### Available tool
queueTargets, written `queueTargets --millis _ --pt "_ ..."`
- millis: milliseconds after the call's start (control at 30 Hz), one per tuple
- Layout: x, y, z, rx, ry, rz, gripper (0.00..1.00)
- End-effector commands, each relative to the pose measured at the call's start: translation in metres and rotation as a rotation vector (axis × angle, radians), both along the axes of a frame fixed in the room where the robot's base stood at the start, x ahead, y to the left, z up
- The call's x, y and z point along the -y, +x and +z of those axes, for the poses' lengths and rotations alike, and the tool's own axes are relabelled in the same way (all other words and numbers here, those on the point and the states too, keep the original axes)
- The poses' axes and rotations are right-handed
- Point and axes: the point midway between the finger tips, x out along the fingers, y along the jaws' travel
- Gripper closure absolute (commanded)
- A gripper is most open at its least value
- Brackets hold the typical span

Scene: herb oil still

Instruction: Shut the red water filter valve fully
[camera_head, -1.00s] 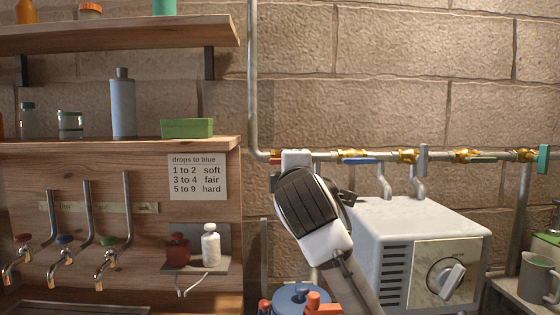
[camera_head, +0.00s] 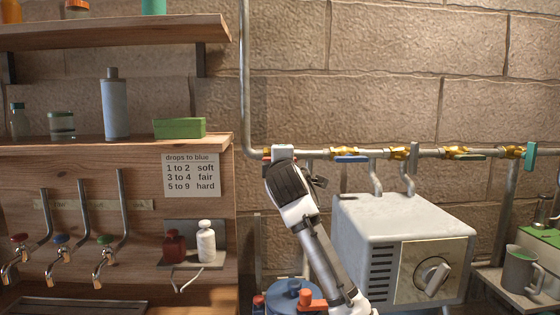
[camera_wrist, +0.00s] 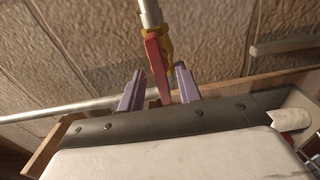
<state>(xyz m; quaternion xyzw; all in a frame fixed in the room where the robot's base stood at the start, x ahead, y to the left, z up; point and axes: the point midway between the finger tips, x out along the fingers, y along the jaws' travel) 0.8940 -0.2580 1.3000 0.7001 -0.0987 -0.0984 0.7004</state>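The red valve handle (camera_wrist: 157,66) is a flat red lever beside a brass valve body (camera_wrist: 167,45), seen in the wrist view. It lies roughly in line with the pipe there. My gripper (camera_wrist: 159,88) is open, with its two purple fingers on either side of the lever's free end. Gaps show between the lever and the fingers. In the head view only a sliver of the red handle (camera_head: 266,157) shows at the left end of the wall pipe. My gripper (camera_head: 281,153) covers the rest of that valve.
The wall pipe (camera_head: 384,154) carries further valves to the right, with a blue handle (camera_head: 350,159), a grey one (camera_head: 414,158) and a teal one (camera_head: 530,156). A white box with a dial (camera_head: 403,220) stands below. A wooden shelf (camera_head: 110,146) is at the left.

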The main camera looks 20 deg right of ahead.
Motion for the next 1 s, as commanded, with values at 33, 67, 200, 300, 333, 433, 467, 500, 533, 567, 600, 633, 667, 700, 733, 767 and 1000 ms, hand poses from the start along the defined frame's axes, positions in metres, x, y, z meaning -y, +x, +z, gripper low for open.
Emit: queueTargets --millis 33,67,200,300,333,433,467,500,533,567,600,633,667,700,733,767,1000 --pt "-0.0002 0.0002 -0.0001 0.000 0.000 0.000 0.66" --pt "-0.0001 0.0000 -0.0002 0.000 0.000 0.000 0.66" --pt "-0.0002 -0.0002 -0.0001 0.000 0.000 0.000 0.72" --pt "-0.0002 -0.0003 -0.0001 0.000 0.000 0.000 0.85" --pt "-0.0002 -0.0003 -0.0001 0.000 0.000 0.000 0.89" --pt "-0.0002 -0.0003 -0.0001 0.000 0.000 0.000 1.00" --pt "-0.0001 -0.0003 -0.0001 0.000 0.000 0.000 1.00" --pt "-0.0001 -0.0003 -0.0001 0.000 0.000 0.000 1.00" --pt "-0.0001 -0.0004 -0.0001 0.000 0.000 0.000 1.00" --pt "-0.0001 -0.0003 -0.0002 0.000 0.001 0.000 1.00" --pt "-0.0001 -0.0003 -0.0002 0.000 0.003 0.000 1.00" --pt "-0.0002 -0.0003 -0.0003 0.000 0.005 0.000 1.00" --pt "-0.0002 -0.0003 -0.0003 0.001 0.008 0.000 1.00" --pt "-0.0003 -0.0002 -0.0004 0.003 0.014 0.000 1.00" --pt "-0.0003 -0.0002 -0.0004 0.005 0.019 0.000 1.00" --pt "-0.0004 -0.0002 -0.0004 0.006 0.026 0.000 1.00" --pt "-0.0012 0.0005 -0.0011 0.039 0.144 0.002 1.00"
